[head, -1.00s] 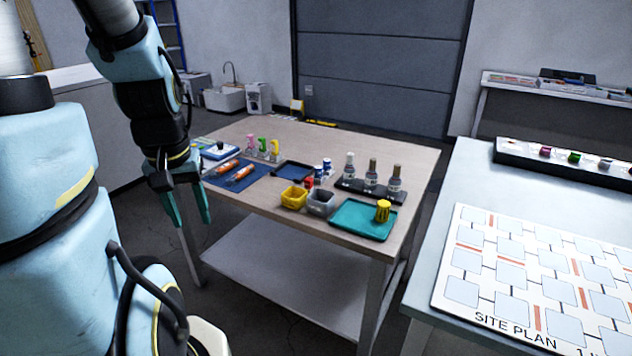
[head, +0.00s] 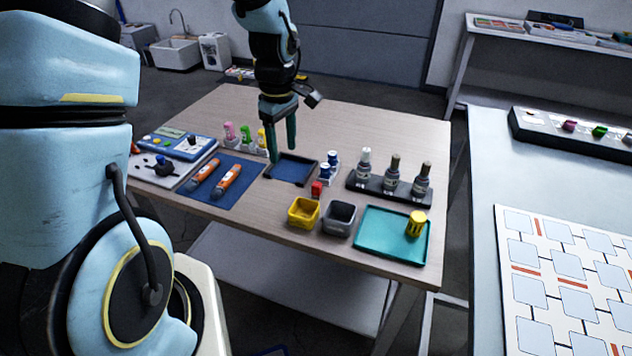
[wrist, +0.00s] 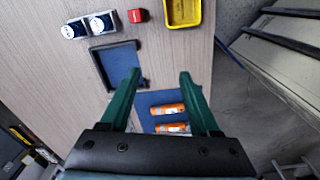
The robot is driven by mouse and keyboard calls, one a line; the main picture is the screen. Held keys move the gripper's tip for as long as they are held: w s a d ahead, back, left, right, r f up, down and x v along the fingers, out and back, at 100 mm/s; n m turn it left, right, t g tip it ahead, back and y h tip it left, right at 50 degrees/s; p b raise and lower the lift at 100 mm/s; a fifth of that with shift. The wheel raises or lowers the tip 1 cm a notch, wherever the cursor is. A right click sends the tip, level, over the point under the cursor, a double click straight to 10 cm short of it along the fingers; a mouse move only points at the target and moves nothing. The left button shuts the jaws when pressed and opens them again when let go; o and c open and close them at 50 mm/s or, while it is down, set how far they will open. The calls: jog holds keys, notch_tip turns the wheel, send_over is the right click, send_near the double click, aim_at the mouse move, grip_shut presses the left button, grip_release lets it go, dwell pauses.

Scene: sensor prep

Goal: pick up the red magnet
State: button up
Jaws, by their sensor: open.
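The red magnet (head: 316,189) is a small red block standing on the wooden table (head: 225,105), just behind the yellow bin and in front of the blue-and-white bottles. It also shows in the wrist view (wrist: 138,16), near the top, beside the yellow bin. My gripper (head: 282,150) is open and empty, pointing down above the dark-rimmed blue tray, behind and to the left of the magnet. In the wrist view my green fingers (wrist: 160,80) are wide apart, and the magnet lies beyond their tips.
Around the magnet stand a yellow bin (head: 303,212), a grey bin (head: 339,218), blue-and-white bottles (head: 329,167) and the blue tray (head: 291,169). A rack of dropper bottles (head: 391,176), a teal tray (head: 378,240) and a blue mat with orange tools (head: 222,187) lie farther out.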

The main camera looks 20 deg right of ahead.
jog(key=s+d+f+n+p, duration=0.1)
jog(key=s+d+f+n, duration=0.15)
jog(key=d, duration=0.55)
jog(key=p, duration=0.1)
send_over(317, 184)
jog(key=f, duration=0.4)
jog(key=shift+s+d+f, duration=0.15)
jog(key=shift+d+f, duration=0.15)
jog(key=shift+d, duration=0.05)
jog(key=shift+a+f+p, duration=0.2)
jog(key=shift+f+p, duration=0.5)
jog(key=shift+f, duration=0.85)
jog(key=shift+a+f+p, duration=0.15)
jog(key=shift+f+p, duration=0.5)
jog(key=shift+f, duration=0.85)
grip_shut()
